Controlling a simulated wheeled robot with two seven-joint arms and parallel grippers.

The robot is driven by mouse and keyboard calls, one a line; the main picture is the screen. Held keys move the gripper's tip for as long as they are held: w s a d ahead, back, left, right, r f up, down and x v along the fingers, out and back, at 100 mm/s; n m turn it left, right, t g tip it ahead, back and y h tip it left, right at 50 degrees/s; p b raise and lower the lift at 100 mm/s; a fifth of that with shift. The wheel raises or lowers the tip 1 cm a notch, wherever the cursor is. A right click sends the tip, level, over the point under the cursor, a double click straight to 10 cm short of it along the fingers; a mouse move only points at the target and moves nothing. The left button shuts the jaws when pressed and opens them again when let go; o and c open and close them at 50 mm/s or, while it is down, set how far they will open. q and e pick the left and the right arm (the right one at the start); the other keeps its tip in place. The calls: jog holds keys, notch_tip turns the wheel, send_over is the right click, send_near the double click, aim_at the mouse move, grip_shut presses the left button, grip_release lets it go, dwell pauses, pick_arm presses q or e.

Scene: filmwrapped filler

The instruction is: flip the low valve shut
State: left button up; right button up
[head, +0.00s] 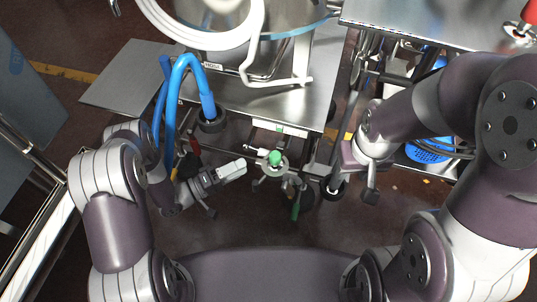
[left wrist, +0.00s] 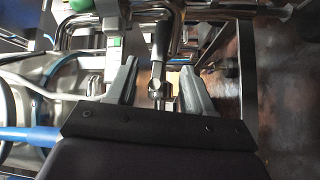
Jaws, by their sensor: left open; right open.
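In the left wrist view, a dark valve lever (left wrist: 161,42) with a bright metal nut (left wrist: 157,88) at its lower end lies between the fingers of my left gripper (left wrist: 158,76). The fingers are spread, with a gap on each side of the lever. In the head view, my left gripper (head: 238,168) is just left of the pipework under the steel table, close to a round fitting with a green top (head: 275,157). A green handle (head: 296,210) hangs lower there. My right gripper (head: 369,190) is open and empty, further right.
A steel table (head: 240,103) carrying a large metal vessel (head: 262,35) stands above the pipework. Blue hoses (head: 180,85) loop down close to my left arm. Another steel table (head: 430,22) is at the upper right. The dark floor (head: 240,228) in front is mostly clear.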

aim_at(263, 155)
pick_arm(q)
jog(key=b+x, duration=0.2)
jog(key=x, duration=0.6)
jog(key=shift+w+d, duration=0.1)
jog(key=shift+d, duration=0.05)
jog(key=shift+c, duration=0.4)
grip_shut()
